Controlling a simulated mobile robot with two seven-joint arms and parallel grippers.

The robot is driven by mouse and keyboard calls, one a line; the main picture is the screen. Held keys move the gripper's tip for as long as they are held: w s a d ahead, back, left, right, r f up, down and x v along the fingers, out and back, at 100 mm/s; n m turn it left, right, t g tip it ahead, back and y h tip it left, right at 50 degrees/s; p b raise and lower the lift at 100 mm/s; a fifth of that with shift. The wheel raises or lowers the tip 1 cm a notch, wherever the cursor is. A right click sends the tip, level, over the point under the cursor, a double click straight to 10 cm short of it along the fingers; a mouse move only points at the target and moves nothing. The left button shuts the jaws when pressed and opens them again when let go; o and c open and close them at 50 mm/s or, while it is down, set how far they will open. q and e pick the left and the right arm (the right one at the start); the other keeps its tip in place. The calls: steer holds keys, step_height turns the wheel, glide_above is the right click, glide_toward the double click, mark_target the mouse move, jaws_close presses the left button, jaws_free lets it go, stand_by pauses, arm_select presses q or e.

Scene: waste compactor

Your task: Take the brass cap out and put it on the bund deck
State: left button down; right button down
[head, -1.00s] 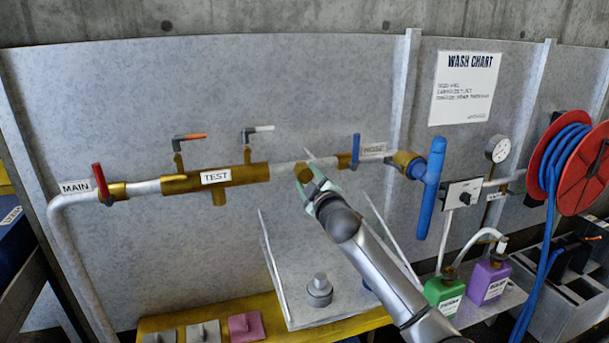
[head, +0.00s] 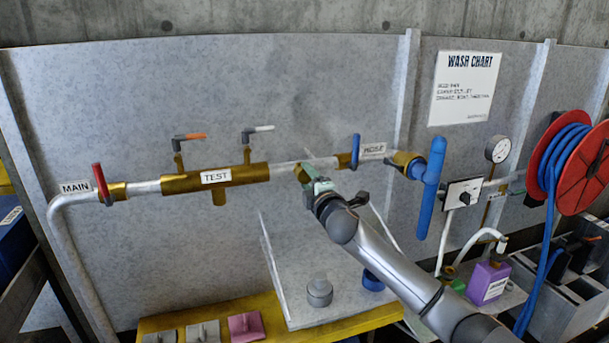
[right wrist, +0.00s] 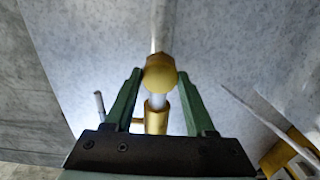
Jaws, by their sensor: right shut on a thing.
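My right gripper (head: 306,177) is at the horizontal pipe, between the TEST body (head: 214,179) and the blue-handled HOSE valve (head: 355,152). It is shut on the brass cap (head: 300,174). In the right wrist view the rounded cap (right wrist: 160,72) sits between the green fingertips, in front of the pale pipe. I cannot tell whether the cap still touches the pipe. Below stands a grey sloping deck (head: 290,268) with raised side edges, likely the bund deck. A grey knobbed cap (head: 319,291) and a blue ring (head: 372,281) are on it. My left gripper is not in view.
A yellow ledge (head: 180,325) with grey and pink pads runs along the bottom. The deck's middle is bare.

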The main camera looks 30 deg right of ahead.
steer(key=n, duration=0.3)
steer(key=shift+c, duration=0.8)
jaws_free()
steer(key=shift+c, duration=0.4)
